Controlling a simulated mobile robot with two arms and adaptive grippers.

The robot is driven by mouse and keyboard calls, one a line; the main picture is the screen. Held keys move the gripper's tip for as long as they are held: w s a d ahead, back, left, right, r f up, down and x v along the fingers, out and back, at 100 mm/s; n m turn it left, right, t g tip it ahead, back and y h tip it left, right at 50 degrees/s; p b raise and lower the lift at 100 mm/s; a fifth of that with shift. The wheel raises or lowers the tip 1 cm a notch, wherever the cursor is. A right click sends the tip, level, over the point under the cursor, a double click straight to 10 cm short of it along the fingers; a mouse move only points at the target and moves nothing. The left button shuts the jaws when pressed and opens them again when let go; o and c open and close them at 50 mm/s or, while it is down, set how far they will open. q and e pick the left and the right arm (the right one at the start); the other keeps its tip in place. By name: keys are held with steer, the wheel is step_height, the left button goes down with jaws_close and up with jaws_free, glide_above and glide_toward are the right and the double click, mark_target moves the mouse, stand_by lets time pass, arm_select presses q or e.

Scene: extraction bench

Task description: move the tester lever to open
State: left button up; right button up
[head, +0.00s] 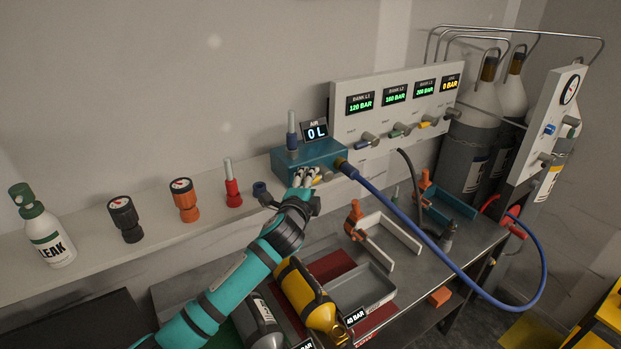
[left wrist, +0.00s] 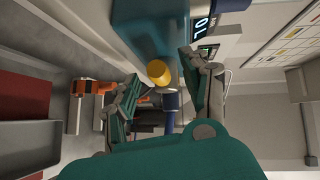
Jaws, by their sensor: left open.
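The tester is a teal box (head: 300,156) on the ledge, with a dark blue post on top and a blue hose fitted at its right end. It fills the upper middle of the left wrist view (left wrist: 148,22). My left gripper (head: 306,178) is at the front of the tester.
A blue hose (head: 400,220) runs from the tester across the bench to the right. A gauge panel (head: 350,128) stands behind. A yellow cylinder (head: 303,297) and grey tray (head: 362,288) lie below my arm. A leak bottle (head: 50,235) and gauges stand left on the ledge.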

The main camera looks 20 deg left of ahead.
arm_select(q)
steer(key=shift+w+f, duration=0.1)
steer(key=shift+w, duration=0.5)
jaws_close()
steer(key=shift+f+b, duration=0.25)
steer(key=shift+b, duration=0.1)
steer(key=shift+w+d+f+n+t+y+b, duration=0.2)
steer(key=shift+f+n+t+b, duration=0.5)
steer(key=shift+b, duration=2.8)
steer(key=shift+w+a+f+n+t+y+b, duration=0.2)
steer(key=shift+n+t+b, duration=0.85)
steer(key=shift+b, duration=2.5)
steer(key=shift+s+d+f+n+t+y+b, duration=0.1)
steer(key=shift+d+f+n+t+y+b, duration=0.65)
steer(key=shift+b, duration=2.75)
steer(key=shift+a+r+n+h, duration=0.25)
steer(key=shift+a+n+h, duration=0.1)
steer(key=shift+a, duration=0.15)
